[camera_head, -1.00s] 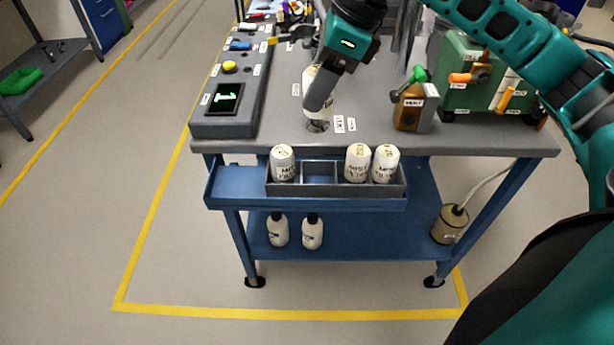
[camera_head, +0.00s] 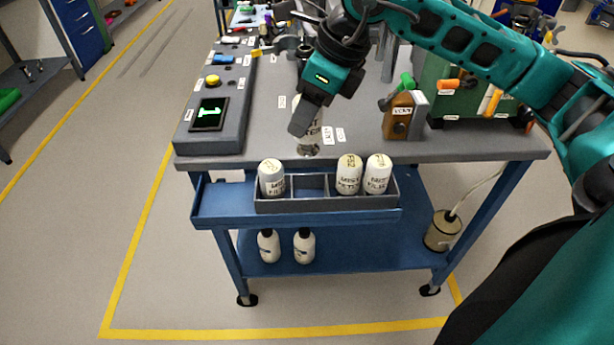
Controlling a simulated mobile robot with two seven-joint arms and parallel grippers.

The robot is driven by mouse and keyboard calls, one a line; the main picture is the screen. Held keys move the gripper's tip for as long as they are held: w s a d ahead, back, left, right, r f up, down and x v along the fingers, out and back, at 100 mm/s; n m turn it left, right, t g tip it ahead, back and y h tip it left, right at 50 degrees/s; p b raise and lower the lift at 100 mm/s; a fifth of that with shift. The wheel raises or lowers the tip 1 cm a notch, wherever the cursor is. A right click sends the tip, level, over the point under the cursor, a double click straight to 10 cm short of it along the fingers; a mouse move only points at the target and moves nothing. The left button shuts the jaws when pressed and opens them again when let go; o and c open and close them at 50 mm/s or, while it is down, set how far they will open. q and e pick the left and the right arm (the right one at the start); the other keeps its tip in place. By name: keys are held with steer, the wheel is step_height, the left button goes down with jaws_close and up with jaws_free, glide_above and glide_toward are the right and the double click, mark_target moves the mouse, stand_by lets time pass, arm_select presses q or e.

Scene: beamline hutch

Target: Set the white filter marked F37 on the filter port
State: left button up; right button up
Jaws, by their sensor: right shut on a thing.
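My right gripper (camera_head: 304,118) is shut on a white filter (camera_head: 313,133) and holds it upright near the front edge of the bench. One dark finger covers part of the filter, and I cannot read its F number. The grey metal filter port (camera_head: 307,151) shows directly below the filter. I cannot tell whether the filter touches the port or hovers just above it. My left gripper is not in view.
A grey rack (camera_head: 327,205) on the front shelf holds three white filters, with one slot empty. A brown box with a green handle (camera_head: 404,117) stands right of the port. The control panel (camera_head: 215,110) is at left. Two white bottles (camera_head: 304,246) stand below.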

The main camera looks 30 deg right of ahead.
mark_target(310, 148)
step_height(310, 148, down, 8)
steer(key=shift+f+b, duration=0.1)
steer(key=shift+b, duration=0.25)
steer(key=shift+f, duration=0.35)
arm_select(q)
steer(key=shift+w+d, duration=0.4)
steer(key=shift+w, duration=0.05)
arm_select(e)
steer(key=shift+f, duration=2.05)
arm_select(q)
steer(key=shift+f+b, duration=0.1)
steer(key=shift+b, duration=0.25)
arm_select(e)
steer(key=shift+f, duration=0.25)
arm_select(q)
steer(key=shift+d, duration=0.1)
arm_select(e)
steer(key=o, duration=1.2)
steer(key=shift+r, duration=0.1)
steer(key=shift+c, duration=0.2)
